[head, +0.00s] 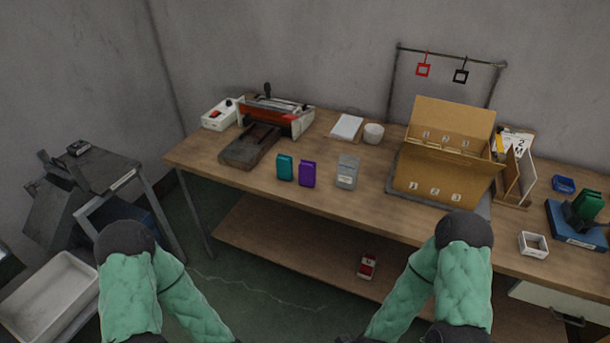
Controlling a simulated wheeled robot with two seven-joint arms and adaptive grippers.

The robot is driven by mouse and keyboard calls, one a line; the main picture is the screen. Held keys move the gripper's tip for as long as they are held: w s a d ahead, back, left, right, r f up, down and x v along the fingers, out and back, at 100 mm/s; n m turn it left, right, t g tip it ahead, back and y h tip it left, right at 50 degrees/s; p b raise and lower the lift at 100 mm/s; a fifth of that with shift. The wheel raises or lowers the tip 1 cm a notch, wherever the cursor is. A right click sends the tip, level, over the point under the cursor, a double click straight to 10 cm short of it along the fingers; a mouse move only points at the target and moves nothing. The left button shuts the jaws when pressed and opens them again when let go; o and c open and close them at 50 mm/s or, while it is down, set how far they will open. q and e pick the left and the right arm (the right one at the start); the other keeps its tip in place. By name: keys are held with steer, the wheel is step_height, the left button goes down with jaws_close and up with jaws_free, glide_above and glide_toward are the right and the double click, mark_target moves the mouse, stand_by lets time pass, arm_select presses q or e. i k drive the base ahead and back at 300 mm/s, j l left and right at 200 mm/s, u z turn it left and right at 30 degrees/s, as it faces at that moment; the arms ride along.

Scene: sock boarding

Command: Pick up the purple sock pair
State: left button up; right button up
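The purple sock pair (307,174) appears as a small upright purple block near the front edge of the wooden table. It stands between a teal block (285,167) on its left and a taller grey block (347,172) on its right. Nothing covers it. My two arms show in green sleeves at the bottom of the head view, well in front of the table. Both grippers are outside the picture, and nothing of mine touches the purple pair.
The wooden table (226,176) also holds a red and white machine (290,122), a white cup (373,133) and a cardboard box (452,120) with numbered slots. A small red and white item (367,267) lies on the lower shelf (290,248). A white bin (55,295) stands at left.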

mark_target(307, 170)
steer(key=i+j+u, duration=0.1)
steer(key=i+j, duration=0.2)
steer(key=i, duration=0.15)
steer(key=i+j, duration=0.25)
steer(key=i, duration=0.15)
steer(key=j+u, duration=0.05)
